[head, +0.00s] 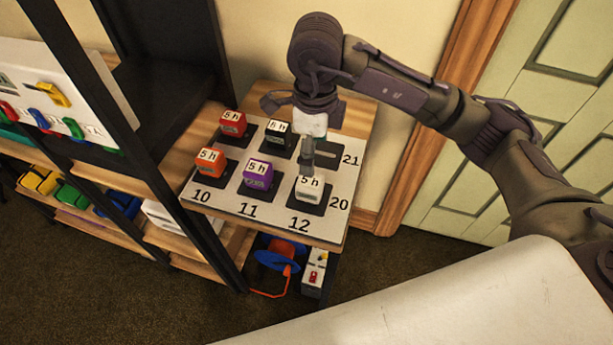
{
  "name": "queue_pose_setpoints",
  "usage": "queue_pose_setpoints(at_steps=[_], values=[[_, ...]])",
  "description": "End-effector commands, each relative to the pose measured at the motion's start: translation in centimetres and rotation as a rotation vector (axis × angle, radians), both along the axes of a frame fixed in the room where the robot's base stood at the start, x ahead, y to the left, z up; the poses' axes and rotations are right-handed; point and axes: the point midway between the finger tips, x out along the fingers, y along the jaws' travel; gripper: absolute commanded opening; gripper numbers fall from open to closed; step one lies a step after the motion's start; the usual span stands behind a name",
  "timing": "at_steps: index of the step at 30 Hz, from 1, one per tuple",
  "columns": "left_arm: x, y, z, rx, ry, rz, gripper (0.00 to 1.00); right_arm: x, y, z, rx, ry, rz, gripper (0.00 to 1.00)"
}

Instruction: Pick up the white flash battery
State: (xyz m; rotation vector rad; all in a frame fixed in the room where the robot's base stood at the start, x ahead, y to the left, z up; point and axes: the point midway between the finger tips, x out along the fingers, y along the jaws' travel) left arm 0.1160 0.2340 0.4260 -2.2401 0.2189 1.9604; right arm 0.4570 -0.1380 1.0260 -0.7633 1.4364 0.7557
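The white flash battery (309,192), with a "5 h" label on top, sits on a dark pad by the numbers 12 and 20 at the front right of the white board. My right gripper (308,160) comes down from above, its dark finger end just behind and above this battery. The view does not show whether it touches the battery, and I cannot tell how far apart the fingers are. A pale piece shows just under the wrist; I cannot tell what it is. My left gripper is not in view.
Red (233,123), orange (208,161), purple (258,174) and black (276,134) batteries stand close by on the white board (232,203). A dark shelf post rises at left. A blue-and-orange reel (278,257) sits below.

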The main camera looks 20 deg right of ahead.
Motion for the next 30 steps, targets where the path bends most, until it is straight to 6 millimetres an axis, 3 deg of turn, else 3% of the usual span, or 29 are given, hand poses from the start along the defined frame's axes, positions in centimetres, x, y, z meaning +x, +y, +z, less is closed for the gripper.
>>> queue_pose_setpoints(at_steps=[3,8,11,19,24,30], values=[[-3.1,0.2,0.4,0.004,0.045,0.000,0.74,-0.2,0.0,-2.5,0.000,0.009,-0.001,0.79],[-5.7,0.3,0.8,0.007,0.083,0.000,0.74,-0.1,0.0,-5.3,0.002,0.007,0.000,0.79],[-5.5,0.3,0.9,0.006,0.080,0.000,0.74,-0.1,0.1,-6.3,0.004,0.004,0.002,0.79],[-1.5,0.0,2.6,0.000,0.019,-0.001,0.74,0.3,0.4,-8.7,0.005,0.009,0.002,0.79],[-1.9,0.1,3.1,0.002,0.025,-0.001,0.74,0.5,0.5,-11.2,0.004,0.007,0.001,0.79],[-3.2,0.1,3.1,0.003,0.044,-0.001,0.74,0.6,0.5,-12.0,0.005,0.002,0.003,0.79]])
